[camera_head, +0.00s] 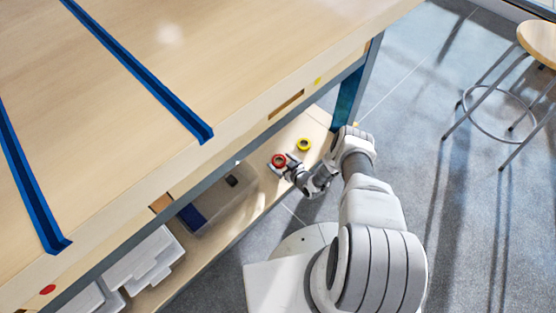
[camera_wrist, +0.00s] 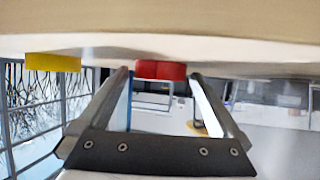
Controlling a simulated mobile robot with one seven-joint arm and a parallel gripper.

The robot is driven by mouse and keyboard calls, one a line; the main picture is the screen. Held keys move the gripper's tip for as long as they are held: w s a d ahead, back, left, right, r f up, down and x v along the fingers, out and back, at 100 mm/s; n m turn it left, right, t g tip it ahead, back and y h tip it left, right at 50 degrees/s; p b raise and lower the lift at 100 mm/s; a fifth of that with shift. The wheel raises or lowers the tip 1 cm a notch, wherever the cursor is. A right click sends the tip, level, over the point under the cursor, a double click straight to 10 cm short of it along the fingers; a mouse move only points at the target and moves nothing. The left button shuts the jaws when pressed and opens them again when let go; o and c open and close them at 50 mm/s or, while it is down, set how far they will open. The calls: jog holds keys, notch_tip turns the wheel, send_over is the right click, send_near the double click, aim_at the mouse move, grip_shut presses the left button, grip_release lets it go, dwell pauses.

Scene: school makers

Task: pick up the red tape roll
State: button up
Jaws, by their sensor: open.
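The red tape roll (camera_head: 279,160) lies on the wooden lower shelf under the workbench. In the wrist view the red roll (camera_wrist: 161,69) shows edge-on between the tips of my gripper (camera_wrist: 160,80). My gripper (camera_head: 283,165) is open, with a finger on either side of the roll. A gap shows beside the right finger; the left finger is close to the roll, and I cannot tell whether it touches. The wrist picture looks upside down, with the shelf surface along its top.
A yellow tape roll (camera_head: 303,144) lies on the shelf near the red one, and it also shows in the wrist view (camera_wrist: 53,62). A clear bin (camera_head: 222,199) and white trays (camera_head: 146,266) share the shelf. The workbench top (camera_head: 170,120) overhangs. A stool (camera_head: 538,42) stands right.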

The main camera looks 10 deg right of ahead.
jog(key=c, duration=1.2)
jog(key=shift+c, duration=0.2)
jog(key=shift+r, duration=0.1)
